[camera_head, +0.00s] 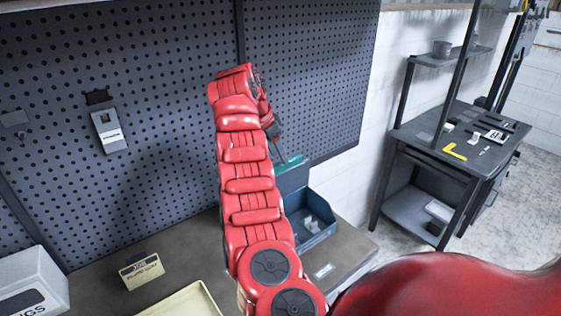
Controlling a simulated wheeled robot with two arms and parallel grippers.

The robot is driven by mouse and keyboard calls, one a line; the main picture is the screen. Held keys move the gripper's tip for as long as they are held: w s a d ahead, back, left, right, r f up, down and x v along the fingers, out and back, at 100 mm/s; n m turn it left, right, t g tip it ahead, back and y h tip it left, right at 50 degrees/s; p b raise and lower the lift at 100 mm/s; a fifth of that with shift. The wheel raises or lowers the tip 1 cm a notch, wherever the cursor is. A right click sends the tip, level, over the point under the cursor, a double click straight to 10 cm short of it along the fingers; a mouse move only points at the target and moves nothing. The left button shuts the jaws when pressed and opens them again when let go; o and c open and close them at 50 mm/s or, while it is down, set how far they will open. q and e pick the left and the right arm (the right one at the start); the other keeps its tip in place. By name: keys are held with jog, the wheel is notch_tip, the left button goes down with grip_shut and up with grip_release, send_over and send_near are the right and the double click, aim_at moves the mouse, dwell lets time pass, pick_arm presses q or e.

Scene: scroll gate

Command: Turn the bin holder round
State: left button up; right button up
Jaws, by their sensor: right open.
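The blue bin holder (313,228) stands on the right end of the workbench, against the pegboard. It looks like an open-fronted bin with a raised back part and a small light item inside. My right arm reaches up in front of it and covers its left side. My right gripper (276,138) hangs from the bent wrist just above the back of the holder. It is open, but its fingers are mostly hidden behind the arm. I cannot tell whether it touches the holder. My left gripper is out of view.
The workbench (345,246) carries a yellow label box (141,270), a pale yellow tray (188,302) and a white box (32,285). The pegboard (170,60) rises close behind. A dark side table (410,128) stands at the right, across open floor.

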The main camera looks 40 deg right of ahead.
aim_at(281, 163)
jog(key=shift+p+x, duration=0.3)
jog(key=shift+x, duration=1.2)
jog(key=shift+w, duration=0.1)
jog(key=shift+c, duration=0.3)
grip_shut()
